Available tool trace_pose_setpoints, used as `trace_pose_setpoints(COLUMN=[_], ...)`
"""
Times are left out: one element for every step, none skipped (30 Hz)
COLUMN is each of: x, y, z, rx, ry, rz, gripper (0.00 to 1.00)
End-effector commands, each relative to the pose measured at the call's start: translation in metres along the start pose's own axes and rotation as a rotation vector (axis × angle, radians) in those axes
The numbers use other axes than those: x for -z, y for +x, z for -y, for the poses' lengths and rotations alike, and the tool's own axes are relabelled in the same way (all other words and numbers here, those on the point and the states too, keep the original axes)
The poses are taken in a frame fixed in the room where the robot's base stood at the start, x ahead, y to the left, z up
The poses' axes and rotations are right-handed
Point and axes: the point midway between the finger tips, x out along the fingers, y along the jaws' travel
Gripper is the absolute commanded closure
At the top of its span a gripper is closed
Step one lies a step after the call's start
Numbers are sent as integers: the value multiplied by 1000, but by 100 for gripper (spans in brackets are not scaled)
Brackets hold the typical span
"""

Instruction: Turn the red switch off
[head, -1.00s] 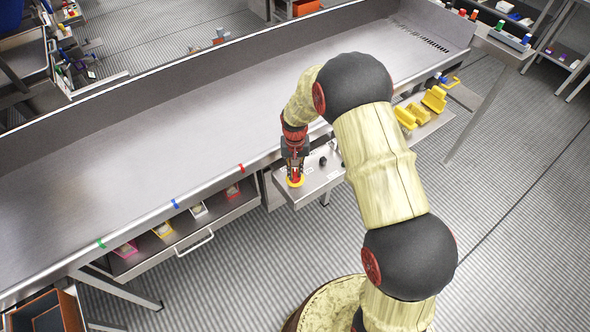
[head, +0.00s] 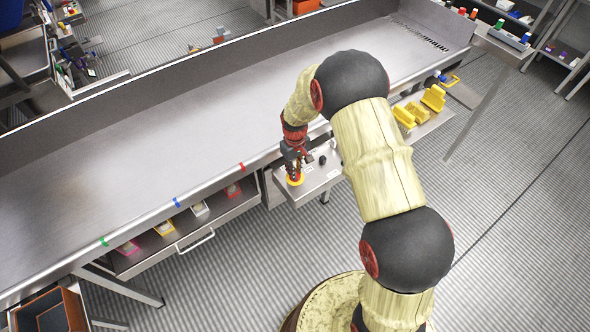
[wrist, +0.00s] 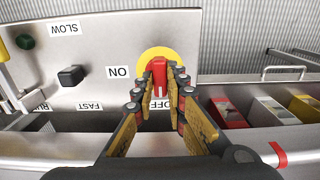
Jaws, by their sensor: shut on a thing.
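The red switch (wrist: 157,66) sits on a round yellow plate (wrist: 151,54) on the grey control panel. My gripper (wrist: 160,80) has its two fingers on either side of the red switch and is shut on it. The ON label (wrist: 119,71) is left of the plate. The OFF label (wrist: 160,104) is below it, partly hidden by the fingers. In the wrist view the red handle runs downward, toward OFF. In the head view my gripper (head: 294,172) is over the yellow plate (head: 297,182), and the switch is mostly hidden.
A black knob (wrist: 71,76) lies left of the switch, between SLOW and FAST labels, with a green button (wrist: 25,41) beyond. A long metal table (head: 200,130) runs behind the panel. An open drawer (head: 185,235) with coloured packets is left of it. Yellow parts (head: 420,107) lie to the right.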

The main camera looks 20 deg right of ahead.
Motion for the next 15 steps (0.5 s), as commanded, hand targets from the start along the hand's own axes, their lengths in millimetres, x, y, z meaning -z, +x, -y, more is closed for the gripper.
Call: trace_pose_setpoints(x=[1, 1, 1, 1, 1, 1, 1, 1, 1, 1, 1, 1, 1, 1, 1], y=[-1, -1, -1, -1, -1, -1, -1, -1, -1, -1, -1, -1, -1, -1, -1], z=[0, 0, 0, 0, 0, 0, 0, 0, 0, 0, 0, 0, 0, 0, 0], rx=[-1, -1, -1, -1, -1, -1, -1, -1, -1, -1, -1, -1, -1, -1, -1], ry=[-4, -6, -7, -7, -7, -7, -7, -7, -7, -7, -7, -7, -7, -7, -6], rz=[-2, -2, -2, -2, -2, -2, -2, -2, -2, -2, -2, -2, -2, -2, -2], gripper=[100, 100, 100, 100, 100, 100, 100, 100, 100, 100, 100, 100, 85, 83, 81])
